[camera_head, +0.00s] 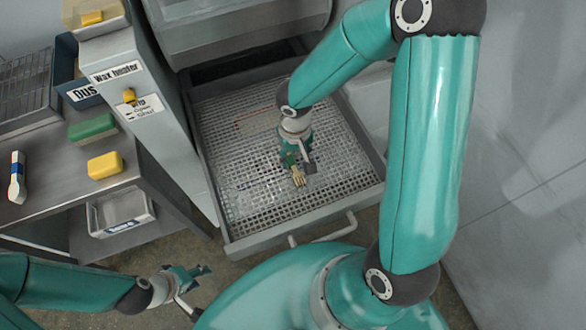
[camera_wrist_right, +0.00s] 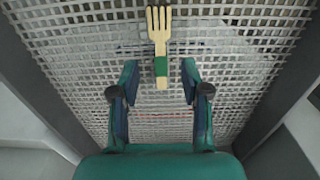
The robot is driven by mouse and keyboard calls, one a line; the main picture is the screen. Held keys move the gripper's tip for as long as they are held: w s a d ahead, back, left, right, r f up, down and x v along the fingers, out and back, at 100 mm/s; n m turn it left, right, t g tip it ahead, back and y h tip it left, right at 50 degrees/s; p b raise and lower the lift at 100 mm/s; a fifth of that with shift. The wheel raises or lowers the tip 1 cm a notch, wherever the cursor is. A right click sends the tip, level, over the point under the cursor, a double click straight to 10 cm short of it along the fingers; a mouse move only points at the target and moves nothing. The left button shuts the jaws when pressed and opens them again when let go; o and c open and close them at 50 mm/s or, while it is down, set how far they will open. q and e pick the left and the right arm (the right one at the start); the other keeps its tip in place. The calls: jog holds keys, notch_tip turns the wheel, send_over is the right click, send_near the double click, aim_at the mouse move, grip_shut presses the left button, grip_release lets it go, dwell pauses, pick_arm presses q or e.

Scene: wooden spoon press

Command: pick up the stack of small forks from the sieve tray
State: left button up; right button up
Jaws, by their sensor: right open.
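The sieve tray (camera_head: 240,195) is a pulled-out drawer with a perforated metal floor. The stack of small forks (camera_head: 298,176) lies on it, pale wood with a green band around the handle. In the right wrist view the fork stack (camera_wrist_right: 158,32) has its tines toward the top and its handle end between my fingers. I cannot tell how many forks are stacked. My right gripper (camera_wrist_right: 158,80) is open, with one finger on each side of the handle and visible gaps to both. In the head view it is over the tray (camera_head: 300,160). My left gripper (camera_head: 192,280) hangs empty outside the tray, its fingers apart.
The tray's side walls and front handle (camera_head: 325,235) bound the space around my right gripper. At left, a metal table holds a green block (camera_head: 92,126), a yellow block (camera_head: 105,165) and a white-and-blue brush-like item (camera_head: 17,178). A grey wax heater cabinet (camera_head: 150,80) stands beside the tray.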

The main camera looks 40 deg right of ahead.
aim_at(294, 167)
jog(key=shift+w+f, duration=0.1)
jog(key=shift+f, duration=3.05)
grip_shut()
